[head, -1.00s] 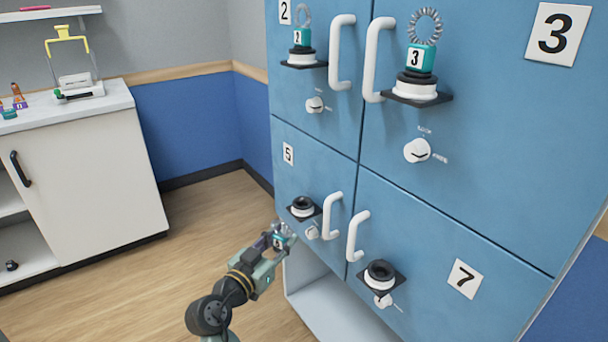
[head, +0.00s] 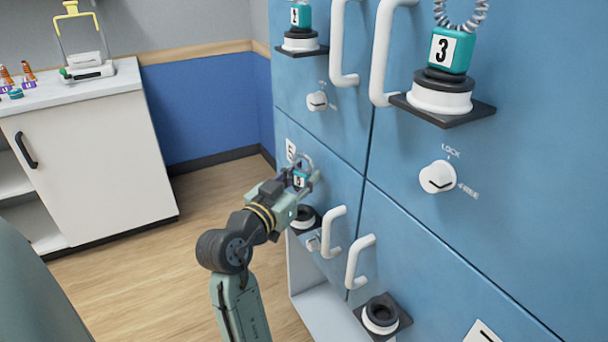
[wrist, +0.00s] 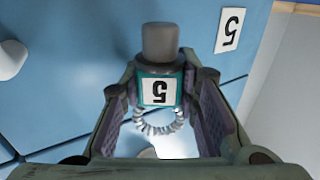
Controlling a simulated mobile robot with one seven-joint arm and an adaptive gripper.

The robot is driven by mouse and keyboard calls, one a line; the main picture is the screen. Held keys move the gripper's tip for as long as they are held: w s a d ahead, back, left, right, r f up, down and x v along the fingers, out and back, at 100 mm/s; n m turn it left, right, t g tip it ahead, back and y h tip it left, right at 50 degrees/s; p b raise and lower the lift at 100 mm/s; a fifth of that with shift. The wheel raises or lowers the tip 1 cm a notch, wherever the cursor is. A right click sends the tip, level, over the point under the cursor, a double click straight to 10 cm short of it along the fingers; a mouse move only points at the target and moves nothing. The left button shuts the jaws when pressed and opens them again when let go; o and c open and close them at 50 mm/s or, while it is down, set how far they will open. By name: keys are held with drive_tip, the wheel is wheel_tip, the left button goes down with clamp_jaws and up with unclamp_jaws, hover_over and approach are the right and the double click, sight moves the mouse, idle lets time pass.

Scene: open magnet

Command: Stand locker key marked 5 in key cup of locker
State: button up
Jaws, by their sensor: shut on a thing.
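The locker key marked 5 (wrist: 159,90) is a teal block with a grey cylindrical end and a coiled ring. My gripper (head: 301,184) is shut on it; in the wrist view the fingers (wrist: 165,105) grip the block from both sides. In the head view the key (head: 300,181) is held above the key cup (head: 304,215) of locker 5, apart from it as far as I can see. The cup is a black ring on a white base on a dark shelf, partly hidden by my gripper. The locker 5 label (head: 291,150) is just behind the key.
Locker 5's white handle (head: 333,232) and lock knob (head: 313,244) are close to the right of and below the cup. Locker 7's empty cup (head: 381,314) is lower right. Lockers above hold keys 2 (head: 301,16) and 3 (head: 449,50) in their cups. A white counter (head: 90,170) stands left.

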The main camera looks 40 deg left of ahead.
drive_tip(key=shift+f+b, duration=2.5)
drive_tip(key=shift+f, duration=0.8)
drive_tip(key=o, duration=1.1)
drive_tip(key=s, duration=0.4)
drive_tip(key=s+d, duration=0.1)
drive_tip(key=s, duration=0.6)
drive_tip(key=shift+s+d, duration=0.3)
drive_tip(key=shift+s, duration=0.1)
